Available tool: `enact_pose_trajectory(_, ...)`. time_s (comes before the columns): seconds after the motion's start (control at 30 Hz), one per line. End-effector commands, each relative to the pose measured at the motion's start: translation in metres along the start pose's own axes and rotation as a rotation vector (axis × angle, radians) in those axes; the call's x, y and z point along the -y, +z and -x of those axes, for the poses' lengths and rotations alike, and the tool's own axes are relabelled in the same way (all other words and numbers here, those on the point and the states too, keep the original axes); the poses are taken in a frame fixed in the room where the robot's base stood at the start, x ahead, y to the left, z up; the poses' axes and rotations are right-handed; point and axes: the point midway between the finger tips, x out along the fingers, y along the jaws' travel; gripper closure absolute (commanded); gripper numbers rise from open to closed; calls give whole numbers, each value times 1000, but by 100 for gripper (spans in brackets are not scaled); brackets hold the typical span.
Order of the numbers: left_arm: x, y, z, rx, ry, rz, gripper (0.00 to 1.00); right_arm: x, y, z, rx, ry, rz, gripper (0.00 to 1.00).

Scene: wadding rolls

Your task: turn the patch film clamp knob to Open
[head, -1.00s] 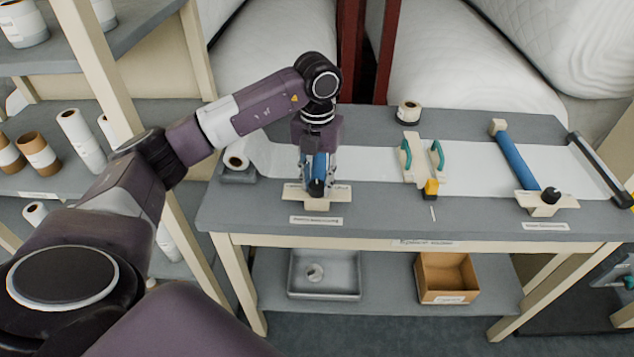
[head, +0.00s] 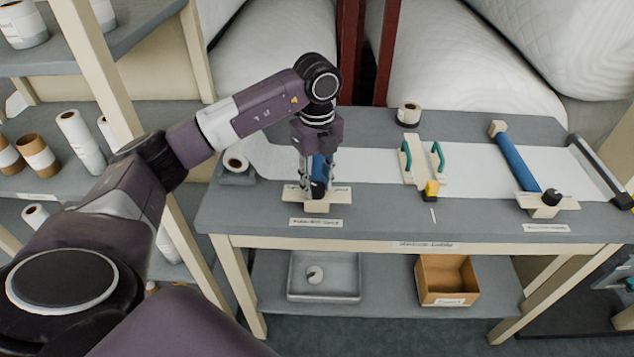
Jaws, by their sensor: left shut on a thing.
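My left gripper (head: 318,180) points down over the left clamp on the table, its fingers shut on the clamp's dark knob (head: 318,189). The clamp has a blue roller (head: 322,165) and a cream wooden base (head: 315,203), both partly hidden by the gripper. A small label (head: 315,222) lies in front of it, its print too small to read surely. A second clamp with a blue roller (head: 516,160) and a black knob (head: 552,196) stands at the right. The markings on the left clamp's base are mostly covered. My right gripper is not in view.
White film (head: 380,166) runs across the grey table (head: 260,211) from a roll (head: 236,163) at the left. A wooden frame with teal handles (head: 420,162) and a yellow-topped tool (head: 432,188) stand mid-table. A shelf with rolls (head: 85,140) is at the left.

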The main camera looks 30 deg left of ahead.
Motion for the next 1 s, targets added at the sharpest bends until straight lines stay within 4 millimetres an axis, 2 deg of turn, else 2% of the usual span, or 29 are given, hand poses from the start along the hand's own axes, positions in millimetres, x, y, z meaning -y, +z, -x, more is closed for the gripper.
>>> enact_pose_trajectory(0.4,1,2,2,4,-7,184,96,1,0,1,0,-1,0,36)
enact_pose_trajectory(0.93,1,2,2,4,-7,208,96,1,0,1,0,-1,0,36)
enact_pose_trajectory(0.97,1,2,3,4,-7,208,70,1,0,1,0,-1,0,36)
enact_pose_trajectory(1.0,1,2,2,4,-7,208,65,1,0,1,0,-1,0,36)
